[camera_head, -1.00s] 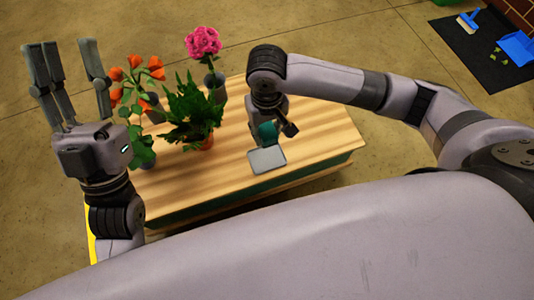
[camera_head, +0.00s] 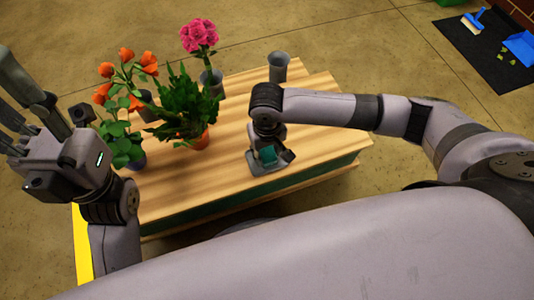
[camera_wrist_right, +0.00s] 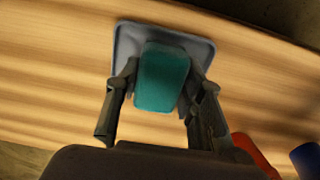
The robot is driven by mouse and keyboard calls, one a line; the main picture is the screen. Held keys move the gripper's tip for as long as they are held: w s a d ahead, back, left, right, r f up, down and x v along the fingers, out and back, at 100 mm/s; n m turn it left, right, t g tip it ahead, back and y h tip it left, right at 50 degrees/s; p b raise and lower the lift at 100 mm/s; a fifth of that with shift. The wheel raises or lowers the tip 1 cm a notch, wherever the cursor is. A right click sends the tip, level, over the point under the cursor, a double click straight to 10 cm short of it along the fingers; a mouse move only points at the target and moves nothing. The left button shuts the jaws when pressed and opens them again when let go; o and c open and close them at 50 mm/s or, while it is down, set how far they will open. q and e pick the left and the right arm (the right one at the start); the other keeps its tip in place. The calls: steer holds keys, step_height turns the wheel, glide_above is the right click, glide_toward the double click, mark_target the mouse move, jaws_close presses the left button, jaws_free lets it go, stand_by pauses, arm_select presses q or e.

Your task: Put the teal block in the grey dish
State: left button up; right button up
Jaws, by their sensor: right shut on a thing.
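The teal block (camera_head: 268,154) is held between the fingers of my right gripper (camera_head: 273,160). In the right wrist view the block (camera_wrist_right: 162,80) sits between both fingers of the right gripper (camera_wrist_right: 160,95). The grey dish (camera_head: 262,170) lies on the wooden table, directly under or behind the block. In the wrist view the dish (camera_wrist_right: 126,42) shows around the block's far end and sides. I cannot tell whether the block touches the dish. My left gripper (camera_head: 50,110) is raised at the left, empty, with its fingers spread.
On the table (camera_head: 210,175) stand a plant with orange flowers (camera_head: 125,100), a leafy green plant in an orange pot (camera_head: 195,138), pink flowers in a grey vase (camera_head: 209,80), and an empty grey vase (camera_head: 278,66). The table's front right is clear.

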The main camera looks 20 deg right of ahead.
steer(key=shift+f, duration=0.1)
steer(key=o, duration=1.1)
steer(key=shift+f, duration=0.1)
